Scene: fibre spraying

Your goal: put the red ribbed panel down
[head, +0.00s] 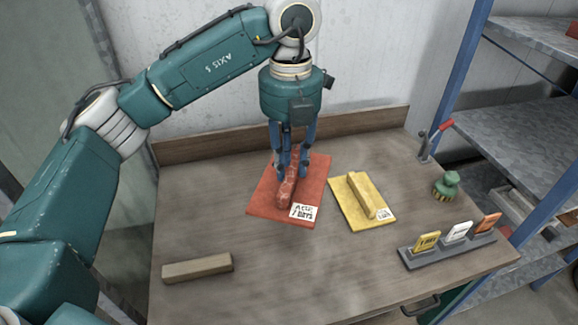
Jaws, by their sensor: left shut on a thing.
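The red ribbed panel (263,205) is a flat red plate with a raised, pale-streaked rib along its middle and a white label at its near right corner. It is over the middle of the wooden table, lying flat or very close to it; I cannot tell whether it touches the top all round. My left gripper (291,170) comes down from above with its blue fingers shut on the rib of the red panel, toward its far end. The fingers hide part of the rib. My right gripper is not in view.
A yellow ribbed panel (349,205) lies just right of the red one. A beige bar (197,268) lies front left. A grey holder (449,251) with several cards and a green knobbed object (446,185) stand at right. The table (320,277) is clear in front.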

